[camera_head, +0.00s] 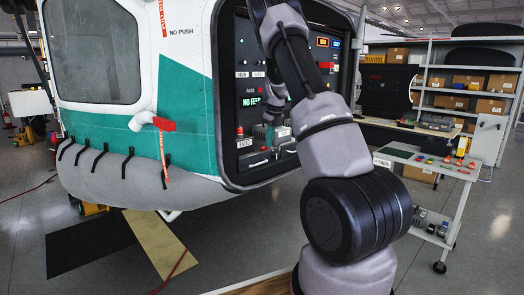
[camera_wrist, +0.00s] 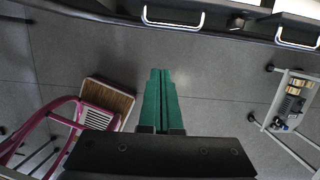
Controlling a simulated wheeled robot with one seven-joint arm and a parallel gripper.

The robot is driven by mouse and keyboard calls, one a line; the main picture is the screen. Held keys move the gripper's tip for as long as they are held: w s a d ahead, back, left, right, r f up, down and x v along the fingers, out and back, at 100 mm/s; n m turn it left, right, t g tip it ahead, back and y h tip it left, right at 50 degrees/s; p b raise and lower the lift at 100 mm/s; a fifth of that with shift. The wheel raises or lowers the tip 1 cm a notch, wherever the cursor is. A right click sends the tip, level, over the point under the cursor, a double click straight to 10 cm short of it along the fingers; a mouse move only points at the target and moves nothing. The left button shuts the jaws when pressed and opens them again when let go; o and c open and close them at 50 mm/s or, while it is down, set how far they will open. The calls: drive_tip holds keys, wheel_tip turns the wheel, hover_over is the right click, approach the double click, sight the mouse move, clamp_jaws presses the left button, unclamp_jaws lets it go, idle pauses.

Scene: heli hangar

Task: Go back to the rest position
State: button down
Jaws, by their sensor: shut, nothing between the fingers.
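My gripper (camera_wrist: 160,72) is shut with its two green fingers together and nothing between them. In the wrist view it points down over bare grey floor. In the head view my arm rises and bends over in front of the helicopter's open side panel (camera_head: 243,62), and the gripper (camera_head: 269,136) hangs low before that panel, partly hidden by my own arm. I cannot tell the exact gap between gripper and panel in the head view.
The white and green helicopter (camera_head: 185,90) stands close on the left. A white cart (camera_head: 425,163) with small coloured parts is at the right; shelves (camera_head: 470,65) with boxes stand behind. A pink-framed step stand (camera_wrist: 108,100) shows in the wrist view. Open floor lies between.

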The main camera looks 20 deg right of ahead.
drive_tip(key=s+a+r+n+t+y, duration=0.1)
drive_tip(key=s+a+r+n, duration=0.45)
drive_tip(key=s+r, duration=0.4)
drive_tip(key=s+a+r+n+t+y, duration=0.1)
drive_tip(key=s+a+r+n, duration=0.4)
drive_tip(key=s+r+n, duration=0.4)
drive_tip(key=s+a+r+n+t, duration=0.1)
drive_tip(key=s+a+n, duration=0.1)
drive_tip(key=s+n, duration=0.2)
drive_tip(key=s+a+r+n+t, duration=0.1)
drive_tip(key=s+a+n, duration=0.2)
drive_tip(key=s, duration=0.6)
drive_tip(key=s+a+r+n+h, duration=0.1)
drive_tip(key=s+a+n, duration=0.1)
drive_tip(key=s+n, duration=0.4)
drive_tip(key=shift+s+a+t, duration=0.25)
drive_tip(key=shift+s+t, duration=0.15)
drive_tip(key=shift+s, duration=0.3)
